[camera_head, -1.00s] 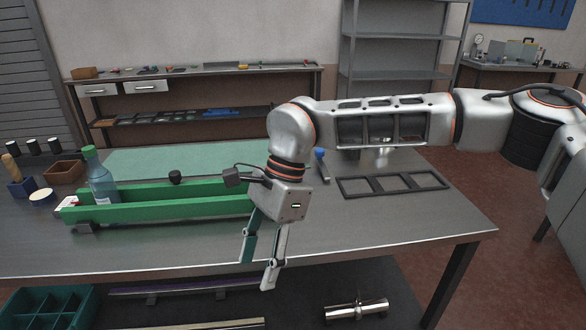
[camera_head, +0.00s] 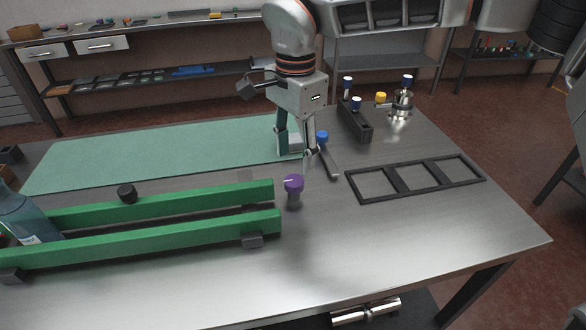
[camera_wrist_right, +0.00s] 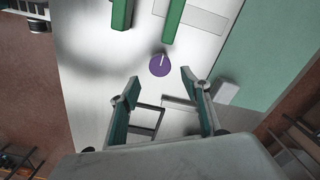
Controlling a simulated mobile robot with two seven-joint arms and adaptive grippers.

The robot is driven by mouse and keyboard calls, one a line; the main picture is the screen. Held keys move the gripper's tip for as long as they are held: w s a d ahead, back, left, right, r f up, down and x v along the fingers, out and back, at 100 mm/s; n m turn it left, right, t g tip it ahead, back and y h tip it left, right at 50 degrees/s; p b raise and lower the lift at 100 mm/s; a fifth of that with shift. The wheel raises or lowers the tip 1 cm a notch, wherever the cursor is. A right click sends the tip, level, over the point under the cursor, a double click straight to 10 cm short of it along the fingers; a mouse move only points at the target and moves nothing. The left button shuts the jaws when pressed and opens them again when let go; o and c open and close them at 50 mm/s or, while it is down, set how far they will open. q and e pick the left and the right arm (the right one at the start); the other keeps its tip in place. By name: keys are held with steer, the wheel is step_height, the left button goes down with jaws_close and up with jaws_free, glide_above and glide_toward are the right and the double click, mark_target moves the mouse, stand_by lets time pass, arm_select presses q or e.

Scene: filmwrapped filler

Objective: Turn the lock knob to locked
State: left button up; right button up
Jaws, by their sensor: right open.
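A purple knob (camera_head: 294,184) with a thin white line on top stands on a short grey post. It is just past the right end of the green rails (camera_head: 190,232). I take it to be the lock knob. My right gripper (camera_head: 297,155) points down, open and empty, above and behind the knob, apart from it. In the right wrist view the knob (camera_wrist_right: 160,65) shows ahead of the gap between the spread fingertips (camera_wrist_right: 160,78), its white line nearly upright in the picture. I see no marking for locked. My left gripper is not in view.
A blue-topped tool (camera_head: 322,136) lies close to the right fingers. A black three-opening frame (camera_head: 415,179) lies to the right. A bottle (camera_head: 25,220) lies at the rails' left end, and a black knob (camera_head: 127,192) stands by the rear rail. The front right tabletop is clear.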

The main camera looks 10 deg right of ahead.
mark_target(295, 179)
step_height(295, 179, down, 5)
steer(key=shift+f, duration=0.55)
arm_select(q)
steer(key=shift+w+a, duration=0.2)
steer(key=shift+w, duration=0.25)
arm_select(e)
steer(key=c, duration=1.1)
